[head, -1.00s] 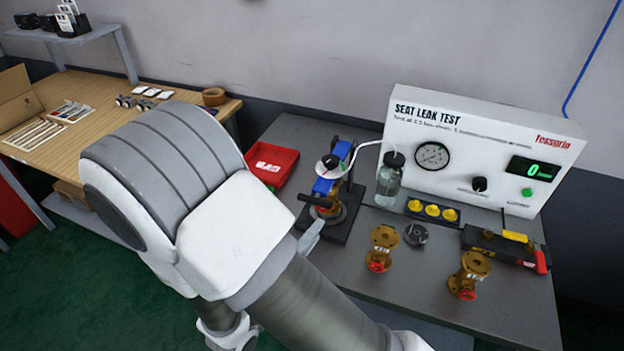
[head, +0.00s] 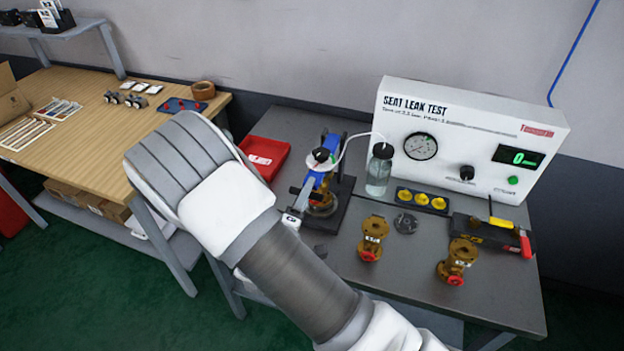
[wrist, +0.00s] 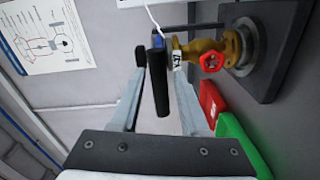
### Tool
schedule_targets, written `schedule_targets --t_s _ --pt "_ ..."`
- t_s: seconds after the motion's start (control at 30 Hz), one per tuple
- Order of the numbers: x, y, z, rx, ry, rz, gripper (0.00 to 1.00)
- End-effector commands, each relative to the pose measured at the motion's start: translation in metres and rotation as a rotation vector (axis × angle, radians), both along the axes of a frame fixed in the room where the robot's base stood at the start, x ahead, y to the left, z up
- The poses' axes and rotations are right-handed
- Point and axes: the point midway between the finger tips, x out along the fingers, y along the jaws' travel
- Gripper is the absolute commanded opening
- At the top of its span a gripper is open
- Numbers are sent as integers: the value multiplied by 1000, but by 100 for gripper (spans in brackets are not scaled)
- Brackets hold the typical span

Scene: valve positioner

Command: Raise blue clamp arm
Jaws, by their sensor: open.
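The blue clamp arm (head: 327,166) is on the test fixture, over a brass valve, with a blue upright frame behind it. In the head view my gripper (head: 304,193) is at the near left side of the clamp, and a finger covers part of it. In the wrist view a black handle bar (wrist: 161,85) lies between my two open fingers (wrist: 158,75), and a little blue (wrist: 157,42) shows at its far end. I cannot tell whether either finger touches the bar. The brass valve (wrist: 205,52) with its red cap is just right of the fingers.
A red tray (head: 262,158) is behind and left of the fixture. A glass bottle (head: 379,172) with a white tube stands right of it, before the leak test panel (head: 470,135). Two brass valves (head: 372,238) (head: 457,262) stand on the front bench.

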Motion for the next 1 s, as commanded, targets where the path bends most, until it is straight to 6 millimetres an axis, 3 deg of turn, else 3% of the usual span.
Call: schedule_targets --t_s 0.23,0.6,0.87,1.0 --pt "30 -11 0 -1 -1 0 45" --pt "36 -13 0 -1 0 0 45" --pt "35 -13 0 -1 0 0 0" --pt "35 -13 0 0 0 0 0"
